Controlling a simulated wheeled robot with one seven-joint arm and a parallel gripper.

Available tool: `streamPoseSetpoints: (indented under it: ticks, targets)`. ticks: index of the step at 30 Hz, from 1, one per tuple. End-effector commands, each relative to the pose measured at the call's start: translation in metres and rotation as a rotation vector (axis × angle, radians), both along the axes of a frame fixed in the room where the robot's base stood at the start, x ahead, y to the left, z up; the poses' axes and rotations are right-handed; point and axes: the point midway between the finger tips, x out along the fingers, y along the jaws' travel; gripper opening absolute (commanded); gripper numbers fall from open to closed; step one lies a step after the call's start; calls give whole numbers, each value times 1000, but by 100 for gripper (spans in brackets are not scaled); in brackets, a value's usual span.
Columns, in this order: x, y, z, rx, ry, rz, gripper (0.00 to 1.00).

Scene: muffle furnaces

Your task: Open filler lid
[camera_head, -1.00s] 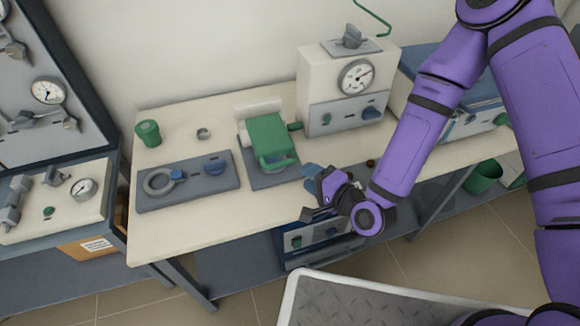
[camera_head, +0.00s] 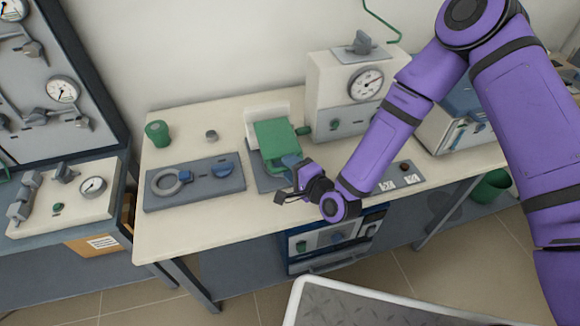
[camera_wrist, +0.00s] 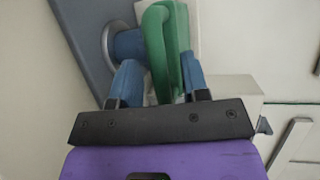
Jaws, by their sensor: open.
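A green flap (camera_head: 277,135), which looks like the filler lid, lies over a white block on a grey plate at the middle of the bench. My gripper (camera_head: 288,180) is at the front of this flap in the head view, with a blue fingertip by its lower edge. In the wrist view the two blue fingers of my gripper (camera_wrist: 161,72) are apart, with a green loop handle (camera_wrist: 165,45) between them. I cannot tell whether either finger touches it. A blue round part in a grey ring (camera_wrist: 107,42) lies beyond the left finger. My gripper hides the flap's lower front.
A grey panel (camera_head: 161,200) with a ring and blue knob lies to the left. A white gauge box (camera_head: 335,90) stands close on the right. The front left bench is clear.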

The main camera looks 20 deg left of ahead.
Motion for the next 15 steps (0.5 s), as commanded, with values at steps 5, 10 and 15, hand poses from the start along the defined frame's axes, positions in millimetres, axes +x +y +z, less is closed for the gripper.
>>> streamPoseSetpoints:
  ticks: [5, 10, 15]
  targets:
    - [3, 4, -1, 0, 0, 0, 42]
    - [3, 4, -1, 0, 0, 0, 42]
    - [3, 4, -1, 0, 0, 0, 10]
